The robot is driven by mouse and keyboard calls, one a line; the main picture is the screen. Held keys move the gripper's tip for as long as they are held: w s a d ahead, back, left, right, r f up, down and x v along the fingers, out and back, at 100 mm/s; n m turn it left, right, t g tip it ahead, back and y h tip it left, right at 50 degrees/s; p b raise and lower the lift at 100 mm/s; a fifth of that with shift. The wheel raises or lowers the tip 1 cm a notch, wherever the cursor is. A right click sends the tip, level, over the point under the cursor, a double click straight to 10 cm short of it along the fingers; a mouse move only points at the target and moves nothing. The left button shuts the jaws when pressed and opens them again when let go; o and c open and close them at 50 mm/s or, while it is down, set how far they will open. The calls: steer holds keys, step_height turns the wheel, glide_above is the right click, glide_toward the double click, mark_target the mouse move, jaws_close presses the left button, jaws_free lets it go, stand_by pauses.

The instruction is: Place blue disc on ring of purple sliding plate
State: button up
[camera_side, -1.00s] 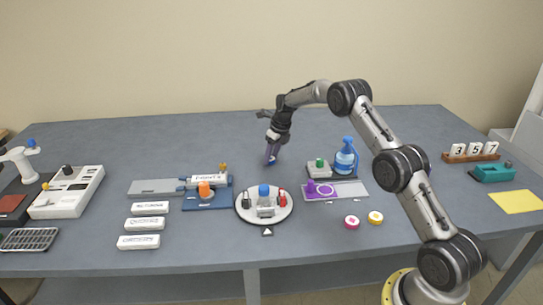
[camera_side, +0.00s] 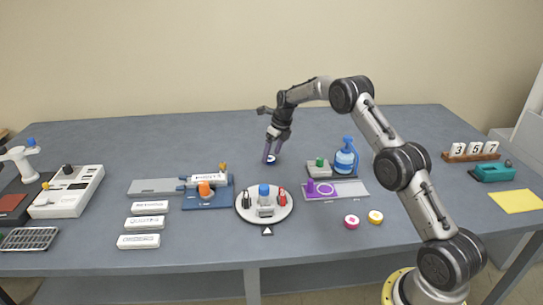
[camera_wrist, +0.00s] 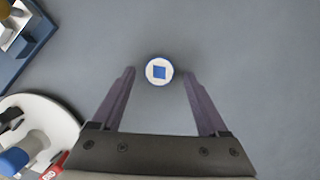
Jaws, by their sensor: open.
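The blue disc (camera_side: 271,160) lies on the table toward the back middle. The ring appears empty.
Pink (camera_side: 351,222) and yellow (camera_side: 375,217) discs lie in front. Table around the blue disc is clear.

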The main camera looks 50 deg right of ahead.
steer(key=v, duration=1.1)
steer(key=s+a+r+n, duration=0.6)
steer(key=a+r+n, duration=0.2)
steer(key=r, duration=0.1)
steer(key=s+a+r+n, duration=0.2)
steer(key=s+a+n, duration=0.2)
steer(key=s+n, duration=0.2)
steer(key=s+a+r+n+t, duration=0.1)
steer(key=s+a+n, duration=0.4)
steer(key=s, duration=0.5)
steer(key=s+a+r+n, duration=0.3)
steer(key=s+a+n, duration=0.2)
steer(key=s+n, duration=0.3)
steer(key=shift+t, duration=0.4)
steer(key=shift+o, duration=0.5)
steer(key=s+a+f+n, duration=0.2)
steer(key=s+f+n, duration=0.3)
steer(key=s+n, duration=0.3)
steer(key=shift+s+n+t, duration=0.3)
steer(key=shift+s+n, duration=0.1)
steer(key=shift+s, duration=0.85)
steer(key=shift+a, duration=0.1)
